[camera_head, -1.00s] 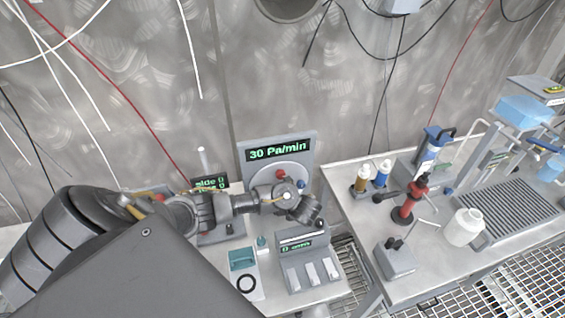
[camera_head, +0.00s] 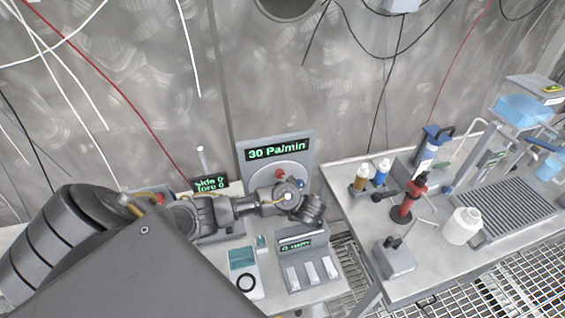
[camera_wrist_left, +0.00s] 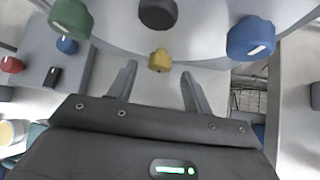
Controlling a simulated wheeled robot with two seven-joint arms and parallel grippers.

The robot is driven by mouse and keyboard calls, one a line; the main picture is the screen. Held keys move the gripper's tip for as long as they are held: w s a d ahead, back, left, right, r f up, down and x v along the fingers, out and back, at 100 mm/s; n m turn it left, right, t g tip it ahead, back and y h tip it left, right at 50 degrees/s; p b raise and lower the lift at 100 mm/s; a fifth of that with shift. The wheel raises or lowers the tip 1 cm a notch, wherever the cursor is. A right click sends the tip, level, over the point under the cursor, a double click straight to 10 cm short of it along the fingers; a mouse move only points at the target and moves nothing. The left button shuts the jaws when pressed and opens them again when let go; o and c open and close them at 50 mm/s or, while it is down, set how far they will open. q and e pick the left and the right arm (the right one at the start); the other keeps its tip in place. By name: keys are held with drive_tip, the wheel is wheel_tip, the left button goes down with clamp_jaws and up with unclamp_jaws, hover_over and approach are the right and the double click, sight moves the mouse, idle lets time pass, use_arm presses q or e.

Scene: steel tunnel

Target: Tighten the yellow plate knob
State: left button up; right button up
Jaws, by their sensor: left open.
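The yellow knob (camera_wrist_left: 160,61) is small and sits on the lower edge of the grey plate (camera_wrist_left: 200,30) in the left wrist view. My left gripper (camera_wrist_left: 158,84) is open, one finger on each side below the knob. The knob appears between the fingertips, slightly beyond them; I see no contact. In the head view my left gripper (camera_head: 313,208) is in front of the panel with the "30 Pa/min" display (camera_head: 277,149), and the arm hides the yellow knob. My right gripper is in neither view.
A black knob (camera_wrist_left: 157,12), a green knob (camera_wrist_left: 70,18) and a blue knob (camera_wrist_left: 250,38) are around the yellow one. A grey device with white levers (camera_head: 308,268) stands below my gripper. A second bench with bottles (camera_head: 464,226) is to the right, across a gap.

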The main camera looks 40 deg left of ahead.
use_arm(q)
drive_tip(key=p+v, duration=0.1)
drive_tip(key=v, duration=0.7)
drive_tip(key=shift+d+r+p, duration=0.15)
drive_tip(key=shift+p, duration=0.25)
drive_tip(key=shift+s, duration=0.1)
